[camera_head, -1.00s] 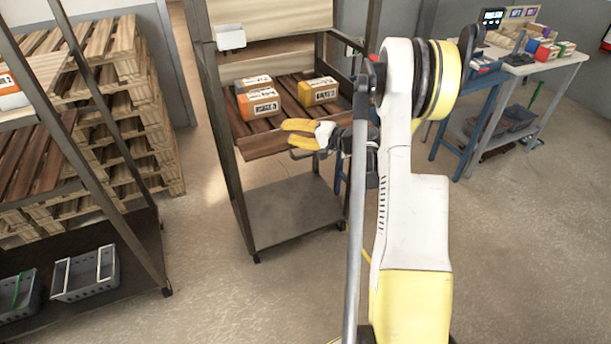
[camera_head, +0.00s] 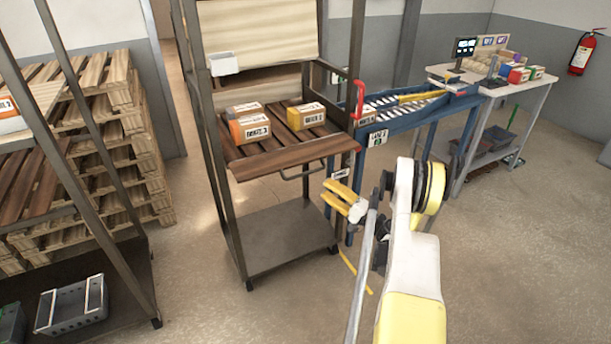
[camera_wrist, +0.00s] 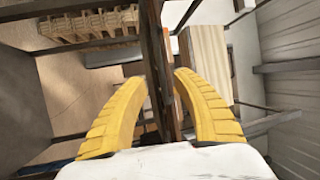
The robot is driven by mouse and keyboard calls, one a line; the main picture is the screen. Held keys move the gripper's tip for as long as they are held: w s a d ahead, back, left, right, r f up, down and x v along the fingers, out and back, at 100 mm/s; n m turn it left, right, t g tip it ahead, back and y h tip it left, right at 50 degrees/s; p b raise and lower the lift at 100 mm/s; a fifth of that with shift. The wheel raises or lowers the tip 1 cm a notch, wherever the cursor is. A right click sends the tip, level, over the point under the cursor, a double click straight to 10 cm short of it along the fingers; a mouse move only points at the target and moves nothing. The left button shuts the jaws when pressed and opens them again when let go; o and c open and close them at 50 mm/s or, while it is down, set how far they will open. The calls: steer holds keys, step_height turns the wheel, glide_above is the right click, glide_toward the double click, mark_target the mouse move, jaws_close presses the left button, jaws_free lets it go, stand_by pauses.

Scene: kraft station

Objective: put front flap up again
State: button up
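The front flap (camera_head: 290,156) is a brown wooden board along the front edge of the cart's slatted shelf. It leans outward and down, with a metal loop handle (camera_head: 302,174) below it. An orange-and-white box (camera_head: 250,128) and a yellow-and-white box (camera_head: 306,116) sit on the shelf behind it. My gripper (camera_head: 337,197) has yellow fingers and is below and right of the flap, apart from it, by the cart's right front post. In the wrist view my gripper (camera_wrist: 160,100) has its fingers spread, with a dark post behind the gap. Nothing is visibly held.
A blue roller conveyor (camera_head: 410,105) stands right of the cart, with a red handle (camera_head: 359,100) at its near end. A work table (camera_head: 500,85) is beyond it. A rack with a grey basket (camera_head: 72,305) is at the left. The floor in front is clear.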

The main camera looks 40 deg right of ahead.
mark_target(305, 173)
steer(key=b+x, duration=0.2)
steer(key=x, duration=0.8)
steer(key=shift+b, duration=0.3)
steer(key=shift+r, duration=0.1)
jaws_close()
